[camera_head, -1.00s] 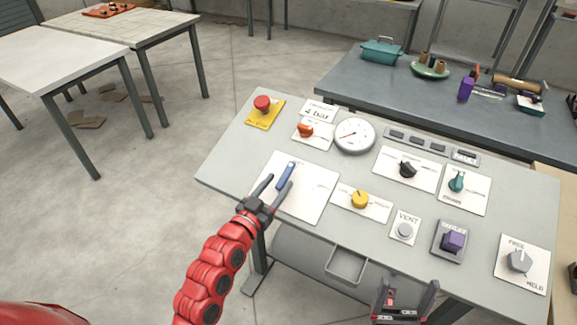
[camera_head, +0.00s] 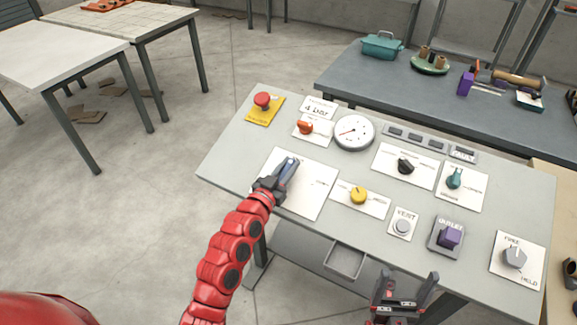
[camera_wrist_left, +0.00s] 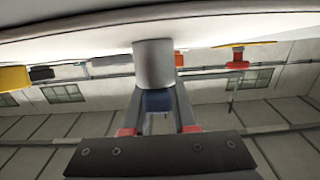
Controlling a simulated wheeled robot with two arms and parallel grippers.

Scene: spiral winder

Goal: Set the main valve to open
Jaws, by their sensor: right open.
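The blue lever (camera_head: 287,170) sits on a large white plate (camera_head: 313,190) at the left part of the sloping panel; its labels are too small to read. It points up and slightly right in the head view. My left gripper (camera_head: 282,172) is at the lever, its fingers on both sides and closed in on it. In the left wrist view, blue (camera_wrist_left: 158,101) shows between the fingers, below a grey cylindrical post (camera_wrist_left: 154,64). My right gripper (camera_head: 405,292) is open and empty at the panel's front edge, away from the controls.
The panel also carries a red button (camera_head: 262,99), an orange knob (camera_head: 305,127), a gauge (camera_head: 353,132), a yellow knob (camera_head: 359,195), a black knob (camera_head: 405,166), a teal knob (camera_head: 454,178), a vent button (camera_head: 403,226), a purple knob (camera_head: 450,237) and a grey knob (camera_head: 514,258).

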